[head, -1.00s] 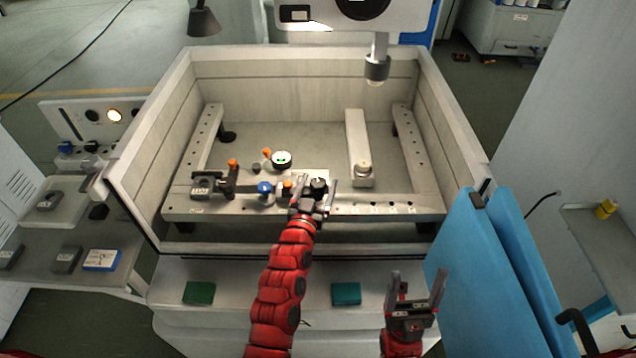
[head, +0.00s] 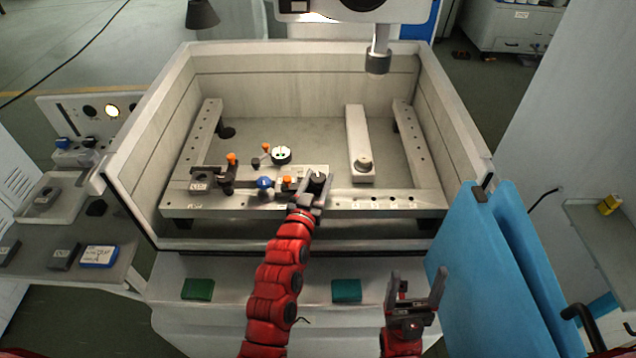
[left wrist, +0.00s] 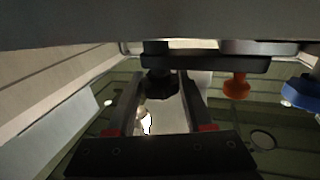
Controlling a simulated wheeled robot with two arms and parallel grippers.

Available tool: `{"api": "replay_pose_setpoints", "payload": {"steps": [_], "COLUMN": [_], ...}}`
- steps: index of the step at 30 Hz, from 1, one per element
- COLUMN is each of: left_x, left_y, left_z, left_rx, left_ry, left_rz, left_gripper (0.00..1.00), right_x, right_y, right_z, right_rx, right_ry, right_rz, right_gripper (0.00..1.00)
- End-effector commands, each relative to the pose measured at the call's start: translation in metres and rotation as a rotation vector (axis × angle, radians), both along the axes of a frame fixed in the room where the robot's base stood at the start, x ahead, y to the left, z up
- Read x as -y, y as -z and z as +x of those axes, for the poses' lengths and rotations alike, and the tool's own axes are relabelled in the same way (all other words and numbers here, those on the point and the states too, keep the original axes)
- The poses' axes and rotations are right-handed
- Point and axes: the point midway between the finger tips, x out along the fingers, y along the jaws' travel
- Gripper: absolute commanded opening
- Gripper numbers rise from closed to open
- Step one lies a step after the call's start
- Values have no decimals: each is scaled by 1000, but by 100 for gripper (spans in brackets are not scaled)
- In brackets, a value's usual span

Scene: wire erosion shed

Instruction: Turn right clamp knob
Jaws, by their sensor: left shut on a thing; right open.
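The right clamp knob (head: 319,178) is black and sits at the right end of the fixture on the front rail. My left gripper (head: 316,184) is shut on it, with one finger on either side. In the left wrist view the dark knob (left wrist: 160,84) shows between the two fingers, below a dark clamp bar (left wrist: 205,63). The fingers partly hide the knob in the head view. My right gripper (head: 418,287) is open and empty, in front of the tank near the blue panels.
Beside the knob are an orange knob (head: 287,180) and a blue knob (head: 264,183). A round dial gauge (head: 281,155) stands behind them. A second clamp (head: 229,175) is further left. The rail (head: 385,203) is clear to the right. Blue panels (head: 466,255) stand at the right.

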Motion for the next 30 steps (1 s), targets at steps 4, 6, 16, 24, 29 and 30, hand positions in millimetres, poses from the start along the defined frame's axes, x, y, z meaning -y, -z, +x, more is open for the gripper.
{"api": "replay_pose_setpoints", "payload": {"steps": [4, 6, 16, 24, 29, 30], "left_x": [-1, -1, -3, -3, -2, -2], "left_y": [10, 12, 12, 9, 7, 7], "left_z": [0, 0, 1, 1, 1, 1], "left_rx": [8, 9, 13, 6, 4, 2], "left_ry": [41, 67, 229, 364, 431, 445], "left_rz": [2, 3, 2, 1, 0, 1], "left_gripper": [0, 0, 0, 0, 0, 0], "right_x": [0, 0, 0, 0, 0, 0], "right_y": [40, 60, 157, 216, 240, 244], "right_z": [0, 0, 0, 0, 0, 0], "right_rx": [0, 0, 0, 0, 0, 0], "right_ry": [0, 0, 0, 0, 0, 0], "right_rz": [0, 0, 0, 0, 0, 0], "right_gripper": [77, 77, 77, 77, 77, 77]}}
